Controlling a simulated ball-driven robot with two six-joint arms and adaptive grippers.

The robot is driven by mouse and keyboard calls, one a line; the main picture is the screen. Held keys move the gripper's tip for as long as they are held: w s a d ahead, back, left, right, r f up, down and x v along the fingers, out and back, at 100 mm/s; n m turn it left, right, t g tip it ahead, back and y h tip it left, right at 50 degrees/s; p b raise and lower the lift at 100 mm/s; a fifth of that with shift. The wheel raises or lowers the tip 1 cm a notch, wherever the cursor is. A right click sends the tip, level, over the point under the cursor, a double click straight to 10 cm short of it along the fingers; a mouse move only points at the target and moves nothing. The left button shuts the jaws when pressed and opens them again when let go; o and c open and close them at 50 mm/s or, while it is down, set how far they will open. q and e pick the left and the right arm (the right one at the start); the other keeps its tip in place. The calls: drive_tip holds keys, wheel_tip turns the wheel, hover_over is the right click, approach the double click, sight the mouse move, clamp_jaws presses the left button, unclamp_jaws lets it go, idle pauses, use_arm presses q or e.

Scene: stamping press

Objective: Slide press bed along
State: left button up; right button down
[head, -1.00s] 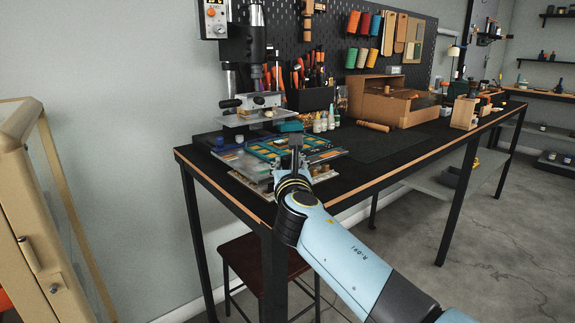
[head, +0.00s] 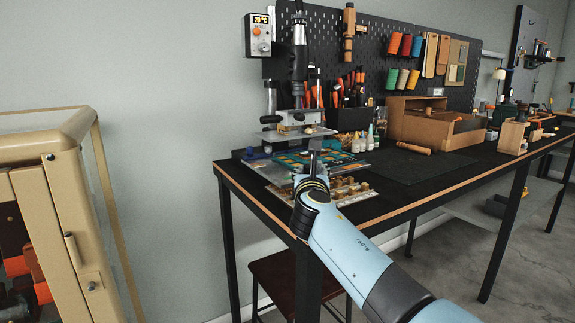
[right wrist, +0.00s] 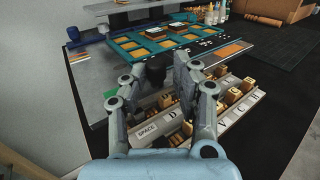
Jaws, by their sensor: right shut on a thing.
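The press bed is a flat metal plate (right wrist: 92,76) carrying a teal tray with yellow-brown compartments (right wrist: 125,46); the tray also shows in the head view (head: 288,161), in front of and partly below the press head's plate (head: 286,135). My right gripper (right wrist: 157,80) is at the bed's front edge, its two fingers closed around a black knob (right wrist: 156,68). The head view also shows this gripper (head: 315,152), but its fingers hide the knob there. The left gripper is in neither view.
A rack of wooden letter stamps (right wrist: 235,106) lies just in front of the bed, right beside my gripper. Small bottles (head: 363,143) and a cardboard box (head: 425,122) stand to the right. A dark mat (head: 410,172) is clear. A beige cabinet (head: 45,225) stands at left.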

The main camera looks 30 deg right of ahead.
sight(289, 169)
drive_tip(key=shift+w+b, duration=1.3)
drive_tip(key=shift+w, duration=1.1)
drive_tip(key=shift+w+a+b, duration=0.2)
drive_tip(key=shift+w+b, duration=1.95)
drive_tip(key=shift+w, duration=0.65)
drive_tip(key=c, duration=1.4)
unclamp_jaws()
drive_tip(key=shift+r, duration=0.1)
drive_tip(key=o, duration=0.5)
drive_tip(key=shift+s+d, duration=0.1)
drive_tip(key=shift+d, duration=0.05)
